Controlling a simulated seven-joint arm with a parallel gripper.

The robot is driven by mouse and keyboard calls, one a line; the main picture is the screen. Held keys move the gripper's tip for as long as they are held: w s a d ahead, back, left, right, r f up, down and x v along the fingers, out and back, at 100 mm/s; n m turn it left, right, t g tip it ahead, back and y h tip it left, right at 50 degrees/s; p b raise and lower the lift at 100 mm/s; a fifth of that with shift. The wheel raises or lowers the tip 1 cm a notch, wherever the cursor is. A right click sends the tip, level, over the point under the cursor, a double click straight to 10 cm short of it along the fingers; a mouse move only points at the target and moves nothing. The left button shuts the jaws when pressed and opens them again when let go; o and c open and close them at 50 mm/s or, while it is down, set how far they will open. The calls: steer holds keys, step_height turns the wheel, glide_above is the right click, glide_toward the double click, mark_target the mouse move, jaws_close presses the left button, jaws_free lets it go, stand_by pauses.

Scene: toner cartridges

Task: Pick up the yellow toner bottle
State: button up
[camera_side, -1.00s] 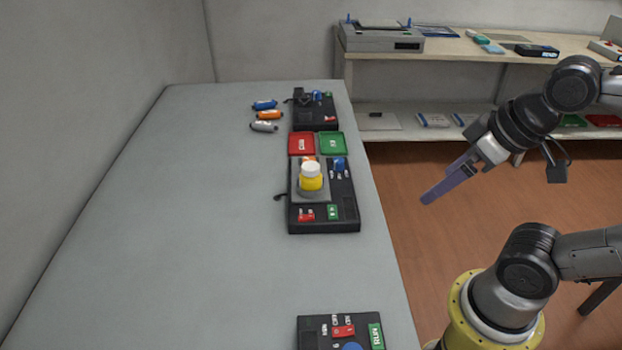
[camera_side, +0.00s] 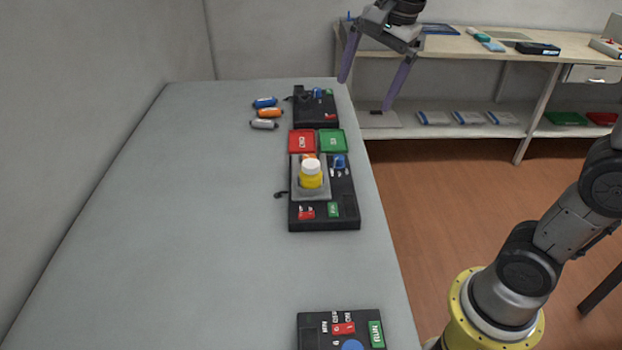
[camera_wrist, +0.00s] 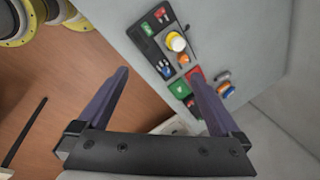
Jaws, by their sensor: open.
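The yellow toner bottle (camera_side: 311,178) has a white cap and stands upright on a grey plate on the black device (camera_side: 325,221) on the table. In the wrist view the bottle (camera_wrist: 177,43) shows at upper middle, mostly as its white cap. My gripper (camera_side: 366,96) has two purple fingers spread apart, with nothing between them. It hangs high near the table's far right edge, well behind and above the bottle. In the wrist view my gripper (camera_wrist: 161,78) also shows open, its fingers framing floor and table edge, with the bottle beyond the right fingertip.
A red tray (camera_side: 301,141) and a green tray (camera_side: 333,140) sit just behind the bottle. Blue, orange (camera_side: 270,113) and grey cylinders lie at the back left. Another black device (camera_side: 316,108) stands at the back. The table's left side is clear. Shelves (camera_side: 440,131) stand behind.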

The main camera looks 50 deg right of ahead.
steer(key=w+f+m+g, duration=0.1)
steer(key=w+f+m, duration=0.2)
steer(key=w, duration=0.4)
steer(key=g, duration=0.2)
glide_above(311, 163)
step_height(311, 163, down, 8)
steer(key=f, duration=0.9)
steer(key=shift+d, duration=0.35)
steer(key=shift+a+f, duration=0.2)
steer(key=shift+f, duration=1.35)
steer(key=shift+a+f, duration=0.2)
steer(key=shift+f, duration=1.3)
steer(key=c, duration=1.3)
steer(key=shift+c, duration=0.7)
steer(key=shift+r, duration=0.15)
